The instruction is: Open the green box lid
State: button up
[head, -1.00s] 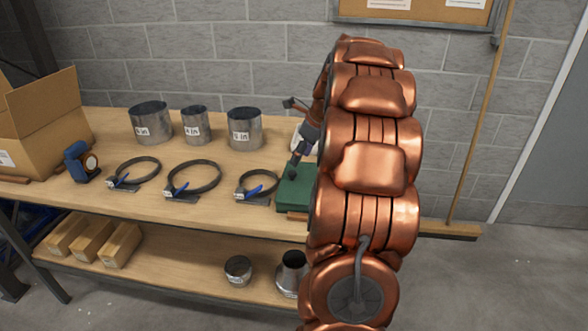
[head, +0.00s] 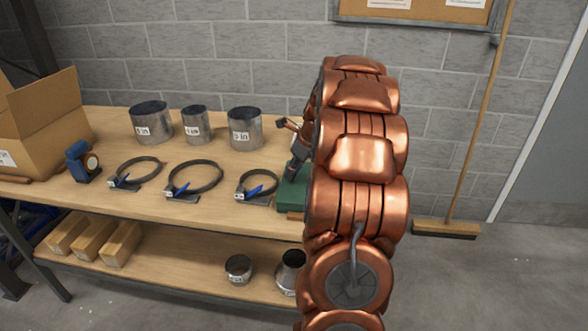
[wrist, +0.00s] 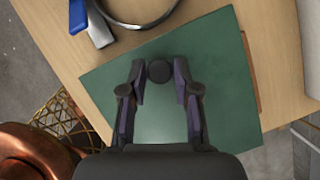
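The green box (head: 290,197) sits at the right end of the workbench, mostly hidden behind my arm in the head view. In the wrist view its flat green lid (wrist: 222,100) fills the middle, with a round dark knob (wrist: 160,71) on it. My gripper (wrist: 159,66) is over the lid, its two fingers apart with one on each side of the knob. Narrow gaps seem to show beside the knob, so contact is not clear. The lid looks shut. My gripper's fingertips are hard to make out in the head view.
Clamp rings with blue handles (head: 194,178) lie left of the box; one ring (wrist: 135,12) is close to the lid's edge. Metal duct collars (head: 244,128) stand behind. A cardboard box (head: 45,135) is at the far left. A broom (head: 446,229) leans at the right.

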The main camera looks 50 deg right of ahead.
grip_shut()
jog(key=shift+r, duration=0.1)
